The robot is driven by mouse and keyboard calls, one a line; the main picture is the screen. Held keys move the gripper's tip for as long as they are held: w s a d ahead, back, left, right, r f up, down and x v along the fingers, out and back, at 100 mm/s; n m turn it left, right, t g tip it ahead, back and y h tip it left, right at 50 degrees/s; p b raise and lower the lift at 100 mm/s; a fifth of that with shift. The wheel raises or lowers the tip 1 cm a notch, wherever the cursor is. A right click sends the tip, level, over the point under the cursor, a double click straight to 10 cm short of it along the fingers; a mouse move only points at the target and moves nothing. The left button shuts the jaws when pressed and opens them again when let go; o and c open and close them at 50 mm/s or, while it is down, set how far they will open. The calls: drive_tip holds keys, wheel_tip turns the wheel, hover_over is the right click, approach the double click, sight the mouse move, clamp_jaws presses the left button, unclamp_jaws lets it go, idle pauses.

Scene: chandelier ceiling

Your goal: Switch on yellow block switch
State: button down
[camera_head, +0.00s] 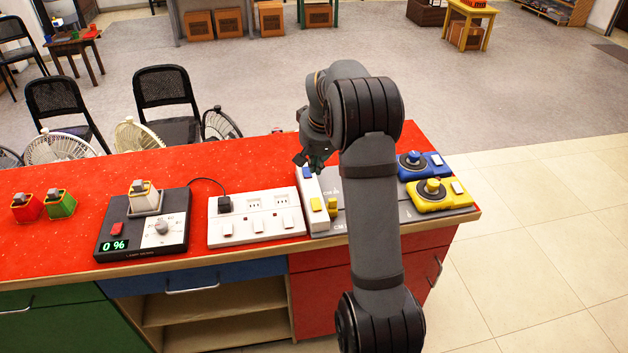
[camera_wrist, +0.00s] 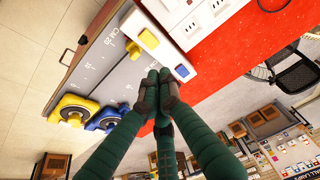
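The yellow block switch (camera_head: 440,196) lies near the right end of the red table. It has a round black disc, a yellow knob and a pale button. In the wrist view it shows at the lower left (camera_wrist: 72,112). A similar blue block switch (camera_head: 422,165) sits behind it; part of it shows beside my fingers in the wrist view (camera_wrist: 104,121). My gripper (camera_head: 314,160) hangs above a white block (camera_head: 311,190) with blue and yellow parts, left of the switches. In the wrist view my gripper's dark fingers (camera_wrist: 160,84) are together with nothing between them.
A grey board (camera_wrist: 103,63) marked CM lies by the white block. A white socket panel (camera_head: 255,219) and a black box reading 0 % (camera_head: 143,228) stand to the left. My arm hides part of the table. Chairs and fans stand behind it.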

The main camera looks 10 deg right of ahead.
sight(313, 198)
drive_tip(key=shift+f, duration=0.1)
idle(0.3)
drive_tip(key=p+x, duration=0.1)
drive_tip(key=x, duration=0.3)
drive_tip(key=p+x, duration=0.1)
drive_tip(key=x, duration=0.4)
drive_tip(key=p+x, duration=0.2)
drive_tip(key=x, duration=0.2)
drive_tip(key=shift+s+f, duration=0.15)
drive_tip(key=shift+f, duration=0.35)
